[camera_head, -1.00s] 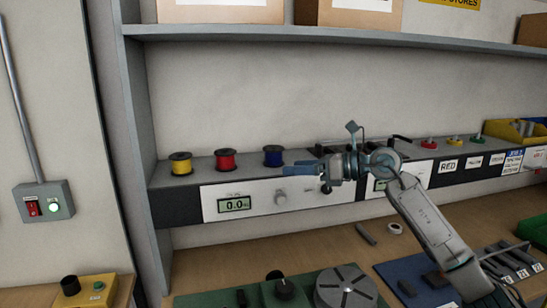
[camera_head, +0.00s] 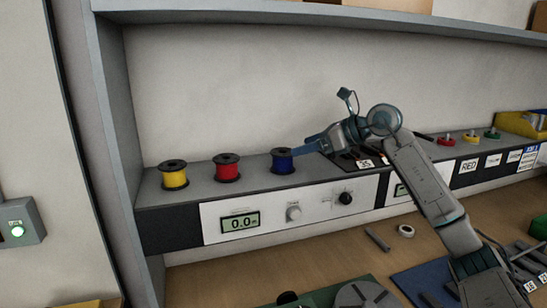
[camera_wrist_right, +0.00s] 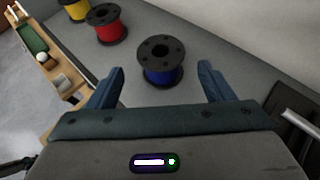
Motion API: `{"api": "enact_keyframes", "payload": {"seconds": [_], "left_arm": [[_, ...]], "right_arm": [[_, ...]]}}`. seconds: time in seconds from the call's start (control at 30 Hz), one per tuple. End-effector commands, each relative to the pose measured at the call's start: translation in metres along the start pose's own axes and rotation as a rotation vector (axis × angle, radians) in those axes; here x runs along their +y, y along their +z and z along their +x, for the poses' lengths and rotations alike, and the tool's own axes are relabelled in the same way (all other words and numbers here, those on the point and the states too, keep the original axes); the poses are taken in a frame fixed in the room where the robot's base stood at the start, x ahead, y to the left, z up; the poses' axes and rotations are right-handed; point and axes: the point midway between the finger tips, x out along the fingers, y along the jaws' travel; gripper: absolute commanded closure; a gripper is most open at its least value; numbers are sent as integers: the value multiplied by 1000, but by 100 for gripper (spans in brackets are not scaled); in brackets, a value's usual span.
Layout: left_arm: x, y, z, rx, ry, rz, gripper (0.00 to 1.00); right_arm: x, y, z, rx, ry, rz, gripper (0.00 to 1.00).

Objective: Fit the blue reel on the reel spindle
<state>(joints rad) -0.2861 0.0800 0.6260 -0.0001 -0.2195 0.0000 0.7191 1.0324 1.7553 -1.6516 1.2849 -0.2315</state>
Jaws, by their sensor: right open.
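The blue reel (camera_head: 282,161) stands upright on the grey shelf, with black flanges and a centre hole. In the right wrist view the blue reel (camera_wrist_right: 160,62) sits between and just beyond the open blue fingertips. My right gripper (camera_head: 300,152) reaches in from the right beside the reel. In the right wrist view my right gripper (camera_wrist_right: 162,80) is open and empty, with a gap on each side of the reel. I cannot make out a reel spindle. My left gripper is not in view.
A red reel (camera_head: 227,167) and a yellow reel (camera_head: 173,174) stand left of the blue one. The panel below carries a display (camera_head: 241,222) and knobs. A round grey disc (camera_head: 366,296) lies on the bench at the bottom. A wall stands close behind the shelf.

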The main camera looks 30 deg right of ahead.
Motion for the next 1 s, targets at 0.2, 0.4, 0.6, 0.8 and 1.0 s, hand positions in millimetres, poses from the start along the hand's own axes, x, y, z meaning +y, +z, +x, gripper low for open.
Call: {"api": "enact_keyframes", "payload": {"seconds": [0.2,0.4,0.6,0.8,1.0], "left_arm": [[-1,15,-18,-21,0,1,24],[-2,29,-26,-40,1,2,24],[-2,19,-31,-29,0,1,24],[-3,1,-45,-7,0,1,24],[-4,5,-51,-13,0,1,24]], "right_arm": [[2,3,27,-1,5,4,25],[1,2,47,0,3,2,25],[1,2,58,-1,3,2,25],[1,4,85,-2,4,4,25],[1,2,103,-1,2,1,25]]}}
